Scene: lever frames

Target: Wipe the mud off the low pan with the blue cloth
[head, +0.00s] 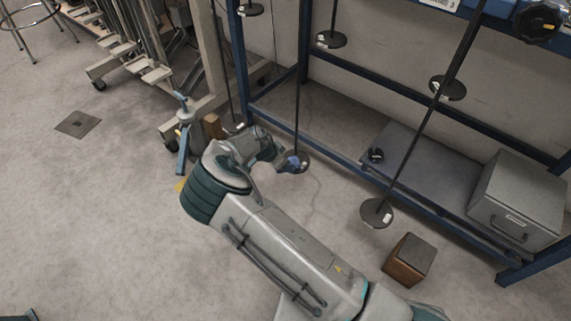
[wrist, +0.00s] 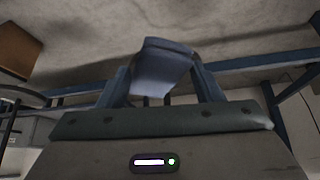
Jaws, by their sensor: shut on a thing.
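My gripper (head: 282,161) is at the foot of a thin hanging rod, beside a low dark round pan (head: 302,165). It is shut on the blue cloth (head: 291,164), which is at the pan; I cannot tell whether it touches the surface. In the wrist view the cloth (wrist: 162,66) is a folded blue piece between the two fingers of my gripper (wrist: 163,82). The cloth and gripper cover part of the pan in the head view, and no mud can be made out on it. The pan does not show clearly in the wrist view.
Another low pan (head: 377,213) hangs on a long rod at the right, near a brown block (head: 409,260). A blue frame (head: 345,165) and a grey metal box (head: 518,200) stand behind. A blue-legged stand (head: 184,130) is left of my arm. Floor at left is mostly clear.

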